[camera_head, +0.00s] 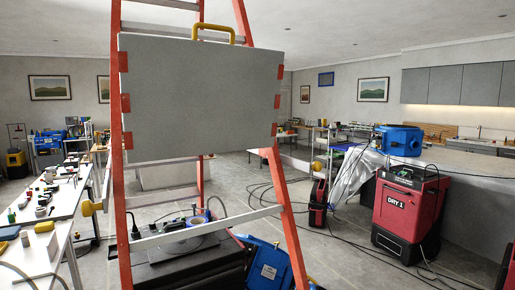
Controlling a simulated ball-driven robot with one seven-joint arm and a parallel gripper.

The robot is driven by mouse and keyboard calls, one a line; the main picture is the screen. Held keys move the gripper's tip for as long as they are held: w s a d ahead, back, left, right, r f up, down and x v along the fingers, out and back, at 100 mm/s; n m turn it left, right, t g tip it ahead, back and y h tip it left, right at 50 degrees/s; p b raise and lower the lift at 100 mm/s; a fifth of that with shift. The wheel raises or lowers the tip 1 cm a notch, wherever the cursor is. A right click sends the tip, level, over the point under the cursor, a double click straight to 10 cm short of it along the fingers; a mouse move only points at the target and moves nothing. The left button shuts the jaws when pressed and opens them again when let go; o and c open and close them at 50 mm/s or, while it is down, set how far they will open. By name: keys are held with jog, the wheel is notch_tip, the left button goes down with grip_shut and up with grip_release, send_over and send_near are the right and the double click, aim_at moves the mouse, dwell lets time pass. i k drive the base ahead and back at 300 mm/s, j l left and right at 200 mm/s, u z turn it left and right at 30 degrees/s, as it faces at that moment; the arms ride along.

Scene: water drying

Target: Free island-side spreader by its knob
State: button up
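An orange stepladder (117,190) stands upright close in front of me, its legs spread apart. A grey panel (200,95) with orange corner pieces and a yellow handle (213,31) covers its upper part. A yellow knob (88,208) sticks out at the ladder's left side. Another yellow knob (317,166) shows beyond its right leg, toward the sheeted counter. Pale metal bars (215,226) cross between the legs below the panel. I cannot tell which bars are the spreaders or whether they are locked. My gripper is not in view.
A red dryer marked DRY 1 (405,212) stands at right before a sheeted counter (450,175) bearing a blue machine (399,141). Cables (350,232) cross the floor. A cluttered white bench (60,205) is at left. A blue case (268,265) sits low behind the ladder.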

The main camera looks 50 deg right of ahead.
aim_at(297, 163)
jog(key=l+u, duration=0.4)
jog(key=l, duration=3.8)
